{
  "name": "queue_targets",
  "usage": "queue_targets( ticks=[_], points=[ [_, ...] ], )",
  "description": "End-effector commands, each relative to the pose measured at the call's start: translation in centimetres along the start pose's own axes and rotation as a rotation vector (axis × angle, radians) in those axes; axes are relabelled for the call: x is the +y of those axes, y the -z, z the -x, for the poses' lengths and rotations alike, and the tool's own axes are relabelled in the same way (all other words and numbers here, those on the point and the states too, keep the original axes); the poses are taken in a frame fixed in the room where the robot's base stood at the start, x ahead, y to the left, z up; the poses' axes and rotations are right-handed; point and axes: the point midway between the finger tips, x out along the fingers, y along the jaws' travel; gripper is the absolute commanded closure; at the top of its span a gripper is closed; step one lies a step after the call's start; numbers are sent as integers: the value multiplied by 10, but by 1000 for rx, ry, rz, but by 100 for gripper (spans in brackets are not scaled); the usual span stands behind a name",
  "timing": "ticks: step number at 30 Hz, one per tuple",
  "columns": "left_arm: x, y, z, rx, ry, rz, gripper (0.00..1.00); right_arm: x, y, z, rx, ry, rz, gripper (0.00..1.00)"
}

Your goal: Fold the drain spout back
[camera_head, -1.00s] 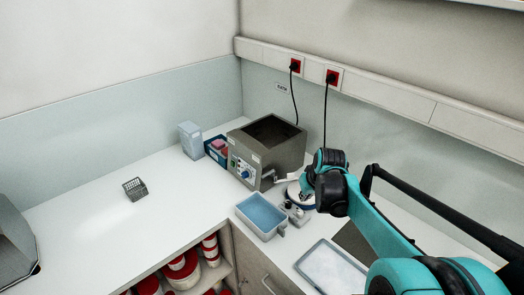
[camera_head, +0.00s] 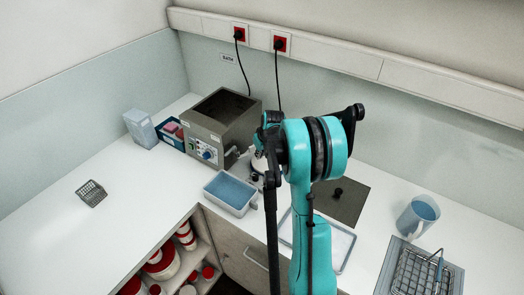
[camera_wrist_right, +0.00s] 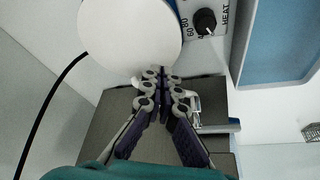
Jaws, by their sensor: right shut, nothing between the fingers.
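The grey bath (camera_head: 225,120) stands at the back of the counter, its control panel facing front. Its pale drain spout (camera_head: 241,153) is on its right side, low down, partly covered by my right arm. My right gripper (camera_wrist_right: 163,73) is shut and empty in the right wrist view, with its tips by the edge of a white round plate. A small metal fitting, seemingly the spout (camera_wrist_right: 195,104), is just right of the fingers; I cannot tell whether they touch it. In the head view my arm hides most of this gripper. My left gripper is not in view.
A blue-filled tray (camera_head: 231,191) stands in front of the bath. A heater with the white plate (camera_wrist_right: 130,35) and a HEAT knob (camera_wrist_right: 205,21) is close to the gripper. A blue jug (camera_head: 418,216) and a wire basket (camera_head: 417,270) are at right. The left counter is mostly clear.

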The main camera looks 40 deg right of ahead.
Motion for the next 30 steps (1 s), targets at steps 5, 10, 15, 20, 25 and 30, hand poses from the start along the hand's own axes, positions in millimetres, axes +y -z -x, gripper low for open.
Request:
queue_targets(
  ticks=[5, 10, 15, 20, 25, 30],
  points=[
    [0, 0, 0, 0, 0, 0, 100, -1, 26, -7, 1, 1, 2, 100],
    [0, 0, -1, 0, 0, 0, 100, 0, 34, -10, 1, 1, 0, 100],
    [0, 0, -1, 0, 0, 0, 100, 0, 35, -10, 1, 0, 0, 100],
    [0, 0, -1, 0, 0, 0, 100, 0, 35, -10, 1, 1, 1, 100],
    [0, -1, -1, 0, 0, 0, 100, 0, 36, -11, 1, 8, 21, 100],
    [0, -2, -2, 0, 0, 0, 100, 1, 38, -12, 1, 22, 53, 100]
  ],
)
